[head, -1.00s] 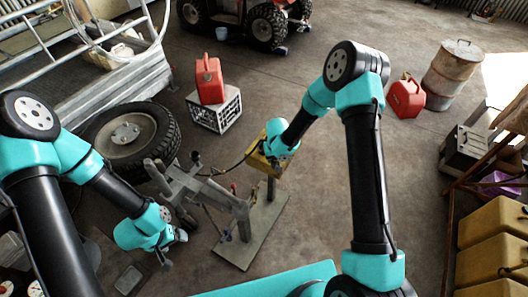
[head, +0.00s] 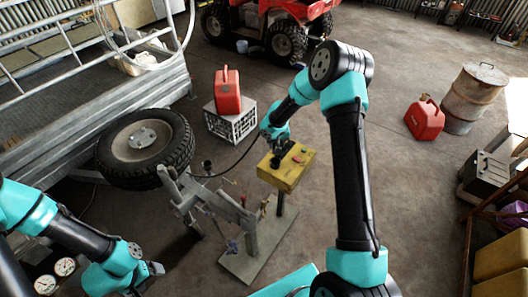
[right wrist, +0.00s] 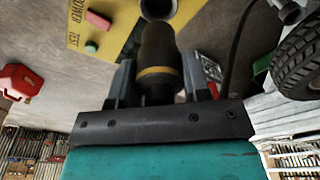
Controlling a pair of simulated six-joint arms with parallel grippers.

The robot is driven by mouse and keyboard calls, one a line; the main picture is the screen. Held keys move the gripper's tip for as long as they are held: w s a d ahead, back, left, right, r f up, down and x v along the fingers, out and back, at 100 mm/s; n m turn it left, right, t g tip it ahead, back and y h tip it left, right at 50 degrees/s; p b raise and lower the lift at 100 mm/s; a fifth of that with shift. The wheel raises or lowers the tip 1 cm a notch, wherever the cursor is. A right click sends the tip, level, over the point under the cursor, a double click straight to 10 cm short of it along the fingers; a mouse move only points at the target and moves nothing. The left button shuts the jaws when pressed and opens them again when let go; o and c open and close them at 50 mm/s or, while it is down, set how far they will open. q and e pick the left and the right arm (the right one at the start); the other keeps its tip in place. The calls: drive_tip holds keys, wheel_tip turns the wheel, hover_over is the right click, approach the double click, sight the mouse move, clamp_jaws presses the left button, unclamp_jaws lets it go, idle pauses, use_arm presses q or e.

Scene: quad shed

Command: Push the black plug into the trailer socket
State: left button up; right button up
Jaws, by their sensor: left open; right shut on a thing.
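My right gripper (right wrist: 157,72) is shut on the black plug (right wrist: 160,48), which has a yellow band and sits between the fingers. In the head view the right gripper (head: 275,140) is at the back left edge of the yellow box (head: 288,178). In the right wrist view a dark round socket (right wrist: 158,9) on the yellow box lies just beyond the plug's end, roughly in line with it. I cannot tell whether they touch. My left gripper (head: 155,268) is open and empty at the lower left, well away from the box.
A black cable (head: 238,163) runs toward the grey metal trailer hitch frame (head: 190,195). A spare wheel (head: 145,145), a red can (head: 228,92) on a white crate (head: 232,122) and the trailer stand behind.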

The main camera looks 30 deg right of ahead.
drive_tip(key=shift+w+r, duration=0.15)
drive_tip(key=shift+w, duration=0.1)
drive_tip(key=shift+s+f, duration=0.1)
drive_tip(key=shift+f, duration=0.1)
drive_tip(key=shift+f, duration=2.95)
drive_tip(key=shift+f, duration=1.85)
idle(1.0)
drive_tip(key=o, duration=1.5)
drive_tip(key=shift+r, duration=0.15)
